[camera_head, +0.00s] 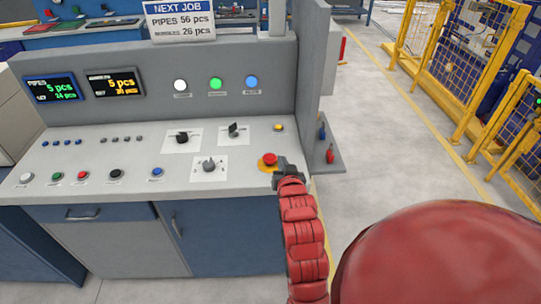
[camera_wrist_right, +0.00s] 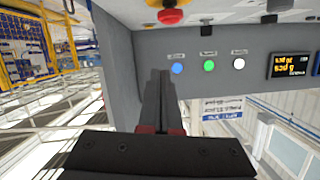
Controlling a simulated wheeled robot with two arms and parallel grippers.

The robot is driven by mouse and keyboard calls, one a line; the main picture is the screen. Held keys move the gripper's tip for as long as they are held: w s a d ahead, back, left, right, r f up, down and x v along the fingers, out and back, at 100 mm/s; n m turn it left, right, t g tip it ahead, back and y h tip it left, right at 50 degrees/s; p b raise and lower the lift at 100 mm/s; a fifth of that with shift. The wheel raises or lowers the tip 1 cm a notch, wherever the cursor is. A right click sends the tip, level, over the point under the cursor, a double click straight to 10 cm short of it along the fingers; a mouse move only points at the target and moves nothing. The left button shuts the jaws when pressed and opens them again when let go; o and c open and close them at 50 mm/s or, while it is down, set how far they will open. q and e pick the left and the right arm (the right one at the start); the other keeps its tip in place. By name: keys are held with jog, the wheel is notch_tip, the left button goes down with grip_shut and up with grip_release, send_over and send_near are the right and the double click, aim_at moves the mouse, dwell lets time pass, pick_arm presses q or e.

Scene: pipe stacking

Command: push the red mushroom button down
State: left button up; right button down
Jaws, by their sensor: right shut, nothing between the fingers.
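The red mushroom button (camera_head: 270,159) sits on a yellow base at the right end of the console's sloped panel (camera_head: 236,185). It also shows at the top of the right wrist view (camera_wrist_right: 170,16), beyond the fingertips and apart from them in that picture. My right gripper (camera_head: 279,170) is just right of and in front of the button in the head view; whether it touches the button there I cannot tell. In the right wrist view its dark fingers (camera_wrist_right: 160,74) are shut together and hold nothing. My left gripper is not in view.
A black selector knob (camera_head: 209,165) is left of the button, and a small yellow button (camera_head: 278,127) is behind it. The console's grey upright back (camera_head: 140,80) rises behind the panel. A side shelf (camera_head: 326,152) holds small red and blue items. Open floor lies right.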

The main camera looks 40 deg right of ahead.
jog(key=p, duration=0.5)
send_over(276, 169)
notch_tip(276, 169, down, 5)
jog(key=shift+d+f, duration=0.1)
jog(key=shift+f, duration=0.05)
jog(key=shift+w+f, duration=0.1)
jog(key=shift+f, duration=0.5)
